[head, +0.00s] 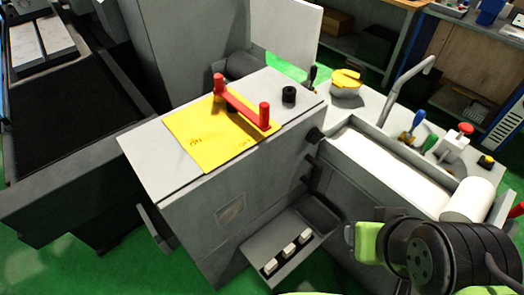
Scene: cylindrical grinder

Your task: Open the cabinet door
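A grey box-shaped cabinet (205,215) of the grinder stands in the middle of the head view. A yellow plate (190,128) with a red bar handle (242,106) lies on its top. A dark bar-like handle (155,229) sticks out at its lower left side. I cannot tell for sure which panel is the cabinet door, or whether it is shut. Part of my arm, dark with a light green piece, shows at the lower right, apart from the yellow plate and to the right of the cabinet. My gripper's fingers cannot be made out.
A control panel (268,250) with several white switches juts from the cabinet's front. A long machine bed with a white roller (468,199) runs to the right. A dark-topped machine (70,120) stands at the left. Green floor (195,268) shows below the cabinet.

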